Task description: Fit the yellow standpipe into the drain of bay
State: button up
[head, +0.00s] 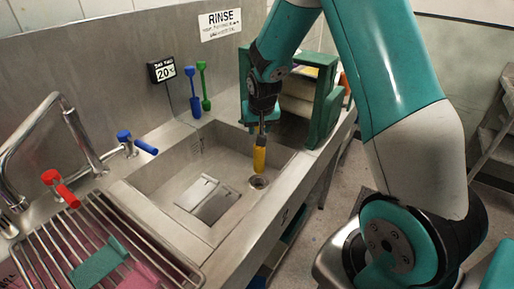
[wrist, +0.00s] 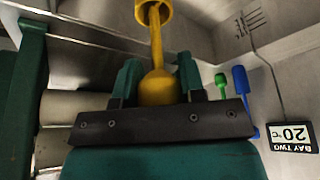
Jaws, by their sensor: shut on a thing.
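My gripper (head: 262,128) hangs over the sink bay (head: 150,180), pointing down. It is shut on the yellow standpipe (head: 260,158), which hangs roughly upright below it. In the wrist view the standpipe (wrist: 158,88) sits between the two green fingers (wrist: 159,74), with a rounded body, a thin stem and a wider ring at the far end. The standpipe's lower end appears just above the drain in the head view; I cannot tell the exact gap.
Flat metal plates (head: 208,198) lie on the bay floor, left of the drain. A green roller frame (head: 325,100) stands close on the right. A 20°C display (head: 161,71), blue and green paddles (head: 193,92), taps (head: 60,188) and a wire rack (head: 105,255) surround the bay.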

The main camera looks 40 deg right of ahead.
aim_at(259, 148)
notch_tip(259, 148, down, 8)
jog(key=shift+r+p, duration=0.1)
jog(key=shift+p, duration=0.3)
jog(key=shift+f, duration=0.2)
jog(key=o, duration=1.1)
jog(key=shift+o, duration=0.2)
